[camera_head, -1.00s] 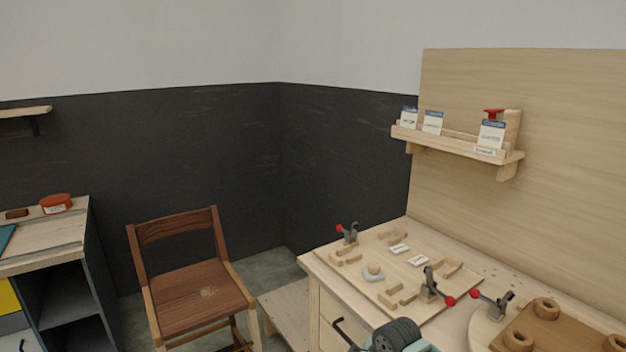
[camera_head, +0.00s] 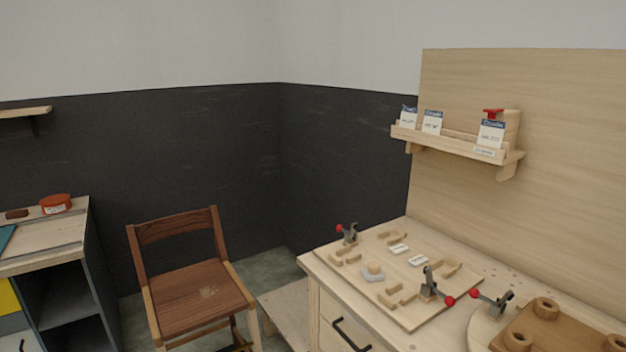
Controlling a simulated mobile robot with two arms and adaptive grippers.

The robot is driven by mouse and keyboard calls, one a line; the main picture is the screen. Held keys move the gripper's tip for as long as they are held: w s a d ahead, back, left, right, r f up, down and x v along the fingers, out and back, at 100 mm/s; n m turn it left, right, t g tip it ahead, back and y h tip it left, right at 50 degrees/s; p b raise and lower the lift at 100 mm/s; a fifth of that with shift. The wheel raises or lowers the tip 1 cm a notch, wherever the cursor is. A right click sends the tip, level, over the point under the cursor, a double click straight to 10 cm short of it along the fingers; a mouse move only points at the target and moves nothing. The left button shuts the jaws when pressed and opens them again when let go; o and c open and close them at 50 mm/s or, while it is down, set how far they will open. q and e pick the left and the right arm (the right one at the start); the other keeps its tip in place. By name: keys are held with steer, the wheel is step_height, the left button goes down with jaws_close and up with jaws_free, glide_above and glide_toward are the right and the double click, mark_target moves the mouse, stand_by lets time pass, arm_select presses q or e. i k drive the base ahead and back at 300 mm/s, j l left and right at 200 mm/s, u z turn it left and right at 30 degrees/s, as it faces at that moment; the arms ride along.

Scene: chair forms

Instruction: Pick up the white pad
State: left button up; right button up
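Two small white labelled pieces (camera_head: 399,249) also lie on the board, farther back. Neither of my grippers is in view.
Toggle clamps with red tips (camera_head: 347,233) and small wooden blocks stand around the board. A drawer handle (camera_head: 350,335) sticks out at the bench front. A wooden chair (camera_head: 190,295) stands left of the bench. A shelf with cards (camera_head: 455,145) hangs above.

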mark_target(373, 273)
steer(key=i+j+u, duration=0.2)
steer(key=i, duration=0.2)
steer(key=i+j+u, duration=0.15)
steer(key=i, duration=0.3)
